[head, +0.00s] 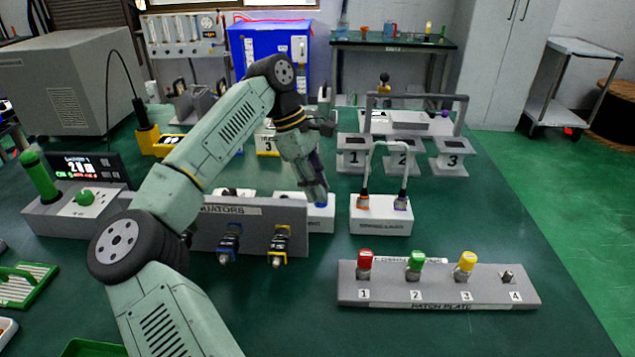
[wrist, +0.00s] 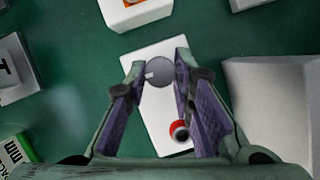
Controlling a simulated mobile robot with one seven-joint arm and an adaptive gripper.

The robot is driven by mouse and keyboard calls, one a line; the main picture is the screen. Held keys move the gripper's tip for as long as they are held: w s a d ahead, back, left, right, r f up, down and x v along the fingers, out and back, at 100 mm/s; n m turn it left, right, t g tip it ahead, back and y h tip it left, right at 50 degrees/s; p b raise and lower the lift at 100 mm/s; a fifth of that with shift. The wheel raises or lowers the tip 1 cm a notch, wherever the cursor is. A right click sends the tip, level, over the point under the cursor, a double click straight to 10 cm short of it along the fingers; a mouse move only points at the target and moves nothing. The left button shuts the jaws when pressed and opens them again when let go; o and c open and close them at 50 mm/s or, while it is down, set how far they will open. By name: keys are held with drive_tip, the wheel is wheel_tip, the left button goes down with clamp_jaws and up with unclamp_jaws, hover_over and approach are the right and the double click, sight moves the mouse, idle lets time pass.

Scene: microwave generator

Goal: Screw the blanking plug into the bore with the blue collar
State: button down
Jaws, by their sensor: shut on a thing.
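My gripper (wrist: 160,75), with purple pads, points down and is shut on a dark grey round plug (wrist: 159,72) with a pale mark on its top. The plug is over the far part of a white block (wrist: 152,112). A red-collared bore (wrist: 180,131) shows on the near part of that block. In the head view my gripper (head: 319,194) is low over the white block (head: 321,221), behind the grey actuator panel. I cannot tell whether the plug touches the block.
A white block (head: 381,226) with a looped hose stands just right of my gripper. The patch plate (head: 437,297) with coloured caps is in front of it. Numbered stands (head: 354,158) are behind. The grey actuator panel (head: 205,238) stands at the left. Bare table lies at the right.

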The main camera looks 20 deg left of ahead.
idle(0.4)
drive_tip(key=c, duration=1.4)
unclamp_jaws()
drive_tip(key=shift+o, duration=0.2)
drive_tip(key=shift+r, duration=0.1)
drive_tip(key=v, duration=1.1)
drive_tip(key=shift+a+r, duration=0.2)
drive_tip(key=shift+r, duration=0.15)
